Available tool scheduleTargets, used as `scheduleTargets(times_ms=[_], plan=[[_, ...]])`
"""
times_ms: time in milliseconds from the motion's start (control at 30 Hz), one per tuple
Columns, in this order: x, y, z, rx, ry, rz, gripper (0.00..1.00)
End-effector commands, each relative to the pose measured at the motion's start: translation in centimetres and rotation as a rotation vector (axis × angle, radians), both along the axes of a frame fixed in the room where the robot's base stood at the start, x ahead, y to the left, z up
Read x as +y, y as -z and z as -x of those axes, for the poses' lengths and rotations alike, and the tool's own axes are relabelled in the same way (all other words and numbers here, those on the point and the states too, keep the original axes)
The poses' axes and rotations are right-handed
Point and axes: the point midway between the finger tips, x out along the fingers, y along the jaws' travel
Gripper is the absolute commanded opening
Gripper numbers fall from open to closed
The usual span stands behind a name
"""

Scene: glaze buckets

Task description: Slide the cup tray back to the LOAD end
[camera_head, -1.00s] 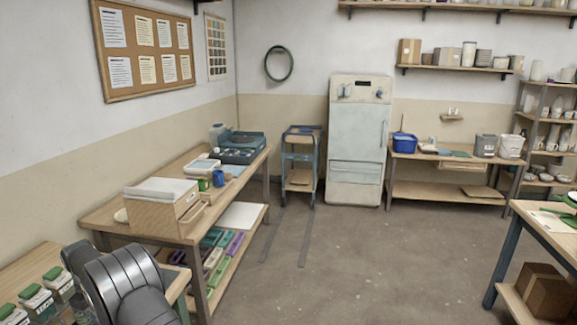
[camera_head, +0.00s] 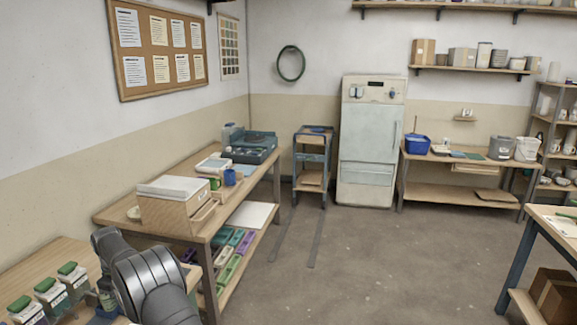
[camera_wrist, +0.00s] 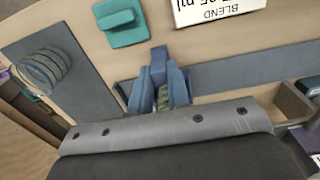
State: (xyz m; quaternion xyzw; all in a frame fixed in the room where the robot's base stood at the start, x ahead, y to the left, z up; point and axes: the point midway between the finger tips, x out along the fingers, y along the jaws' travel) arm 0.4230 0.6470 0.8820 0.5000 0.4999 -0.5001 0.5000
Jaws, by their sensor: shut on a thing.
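My gripper (camera_wrist: 160,85) has blue fingers and is seen in the wrist view, closed on a small dull green piece (camera_wrist: 163,99) between them. What that piece belongs to is not clear; I cannot tell if it is part of the cup tray. No LOAD mark is readable. In the head view my arm hides the work spot, and the gripper cannot be made out.
Several green-lidded jars (camera_head: 48,290) stand on the left bench. The middle table holds a wooden box (camera_head: 172,212) and a blue mug (camera_head: 230,177).

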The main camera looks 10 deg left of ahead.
Motion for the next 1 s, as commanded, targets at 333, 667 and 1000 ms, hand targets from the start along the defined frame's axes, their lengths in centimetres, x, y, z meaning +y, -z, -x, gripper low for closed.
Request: scheduleTargets(times_ms=[333, 667, 1000], plan=[[0.1, -0.1, -2.6, -0.002, 0.001, -0.003, 0.0], [0.0, -0.2, -4.2, -0.002, 0.0, -0.004, 0.0], [0.0, -0.2, -4.3, -0.002, 0.0, -0.003, 0.18]])
